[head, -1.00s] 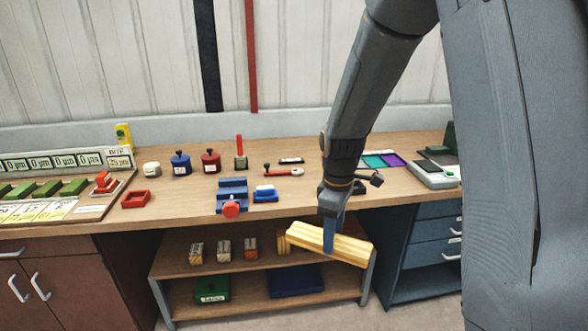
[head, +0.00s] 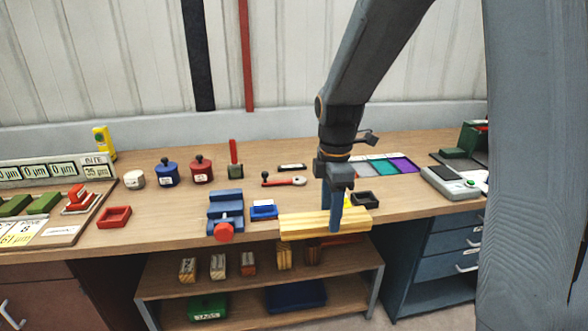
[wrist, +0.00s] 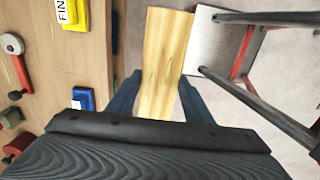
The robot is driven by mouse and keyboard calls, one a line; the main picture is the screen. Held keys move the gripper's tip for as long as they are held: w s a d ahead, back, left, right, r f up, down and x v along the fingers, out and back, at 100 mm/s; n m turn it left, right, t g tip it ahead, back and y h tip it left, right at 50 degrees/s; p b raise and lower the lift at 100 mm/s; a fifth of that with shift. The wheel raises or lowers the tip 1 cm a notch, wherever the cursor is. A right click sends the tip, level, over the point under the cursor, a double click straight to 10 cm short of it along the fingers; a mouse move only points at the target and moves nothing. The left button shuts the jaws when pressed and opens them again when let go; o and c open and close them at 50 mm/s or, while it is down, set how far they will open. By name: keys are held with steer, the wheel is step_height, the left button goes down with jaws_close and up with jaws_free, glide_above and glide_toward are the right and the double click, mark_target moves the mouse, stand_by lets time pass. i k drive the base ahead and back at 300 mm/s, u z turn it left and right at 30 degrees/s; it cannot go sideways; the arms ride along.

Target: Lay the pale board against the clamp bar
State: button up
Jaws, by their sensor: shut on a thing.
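The pale board (head: 300,226) is a long yellowish wooden piece with grain lines. My gripper (head: 336,222) is shut on it, one blue finger showing in front. The board hangs nearly level at the bench's front edge in the head view. In the wrist view the board (wrist: 165,65) runs up between my two fingers (wrist: 160,100), over the floor beside the bench top. A blue clamp (head: 226,210) with a red knob (head: 224,232) stands on the bench, left of and apart from the board. I cannot tell which part is the clamp bar.
A blue block with a white top (head: 263,210) stands between clamp and board. A black tray (head: 365,199) is close right of my gripper. A red-handled tool (head: 284,181) lies behind. The lower shelf (head: 160,286) holds several small blocks. In the wrist view, a red-and-black frame (wrist: 245,55) stands right.

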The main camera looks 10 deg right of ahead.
mark_target(293, 175)
steer(key=i, duration=1.45)
